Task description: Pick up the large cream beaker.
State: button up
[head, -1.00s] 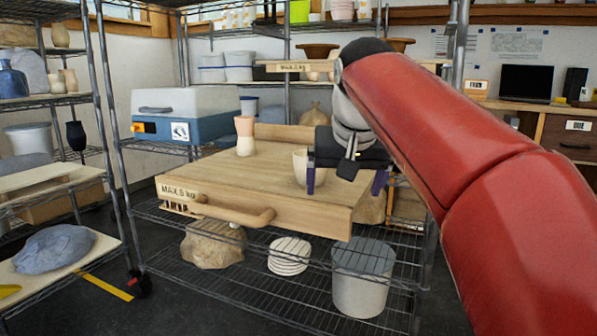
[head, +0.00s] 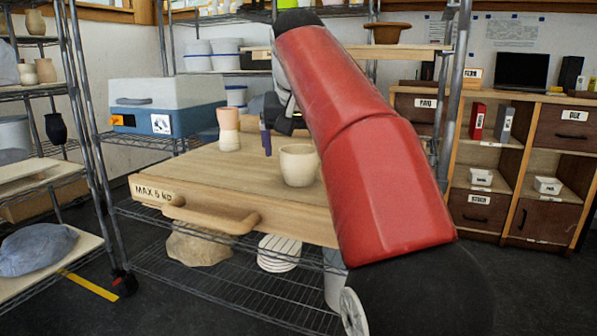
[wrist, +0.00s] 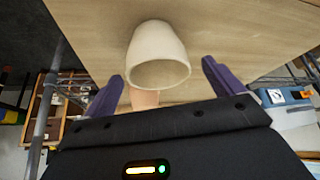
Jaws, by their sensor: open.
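The large cream beaker (head: 298,166) stands upright on the wooden board (head: 180,172), near its right side and beside my red arm. A taller two-tone beaker (head: 229,129), pinkish above and cream below, stands behind it to the left. My gripper (head: 268,138) is open and empty; in the head view one purple finger shows behind and left of the cream beaker, and the arm hides the rest. In the wrist view the cream beaker (wrist: 157,50) appears ahead between the spread fingers (wrist: 162,68), its open rim towards me. Contact is not visible.
The board has a front handle (head: 212,218) and lies on a wire shelf rack. A blue and white case (head: 165,105) sits behind left. A rack post (head: 455,100) and wooden cabinet (head: 510,165) stand right. The board's left part is clear.

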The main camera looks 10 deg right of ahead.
jog(key=b+x, duration=0.1)
jog(key=x, duration=0.3)
jog(key=shift+d+f, duration=0.1)
jog(key=shift+f, duration=0.15)
jog(key=c, duration=1.1)
jog(key=shift+r, duration=0.15)
